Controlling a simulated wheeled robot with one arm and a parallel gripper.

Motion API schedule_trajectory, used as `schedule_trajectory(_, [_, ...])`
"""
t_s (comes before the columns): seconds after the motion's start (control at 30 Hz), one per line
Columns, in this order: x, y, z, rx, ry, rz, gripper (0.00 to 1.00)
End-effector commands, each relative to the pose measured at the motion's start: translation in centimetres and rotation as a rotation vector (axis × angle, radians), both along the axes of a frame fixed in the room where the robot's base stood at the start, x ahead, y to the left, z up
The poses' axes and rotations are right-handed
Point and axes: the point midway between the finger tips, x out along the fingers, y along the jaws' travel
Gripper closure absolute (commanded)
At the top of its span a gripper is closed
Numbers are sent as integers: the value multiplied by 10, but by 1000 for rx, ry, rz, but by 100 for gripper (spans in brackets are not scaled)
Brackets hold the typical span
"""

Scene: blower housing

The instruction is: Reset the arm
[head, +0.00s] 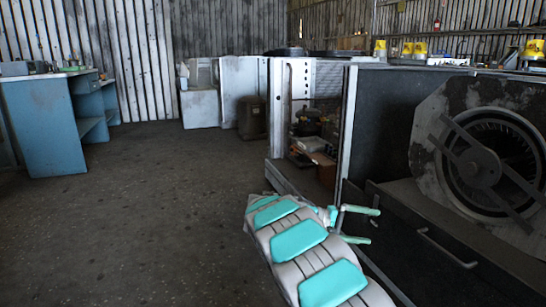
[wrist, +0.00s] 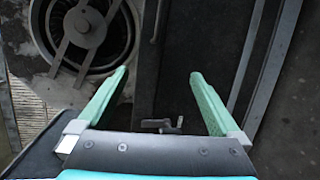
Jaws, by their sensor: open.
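My gripper (head: 360,225) is in the lower middle of the head view, at the end of my grey and teal arm. It is open, with two green fingers spread apart and nothing between them. In the wrist view my gripper (wrist: 160,88) also shows empty, its fingers pointing up the picture. The blower housing (head: 478,160) stands at the right in the head view, a worn grey block with a round fan opening and a crossbar. My gripper is to its left and apart from it. The housing (wrist: 85,30) shows at the upper left in the wrist view.
A dark cabinet with a handle (head: 445,250) lies below the housing. An open metal cabinet (head: 318,120) with clutter inside stands just beyond my gripper. A blue desk (head: 45,125) stands at the far left. The dark floor (head: 150,210) between is clear.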

Motion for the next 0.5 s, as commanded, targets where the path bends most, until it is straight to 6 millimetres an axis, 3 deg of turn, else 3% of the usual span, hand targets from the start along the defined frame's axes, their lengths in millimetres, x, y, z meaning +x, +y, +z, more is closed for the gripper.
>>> schedule_trajectory(0.07, [-27, -16, 13, 44, 12, -45, 0])
schedule_trajectory(0.23, [-84, -40, 23, 160, 46, -127, 0])
schedule_trajectory(0.5, [-181, -55, 26, 381, 75, -231, 0])
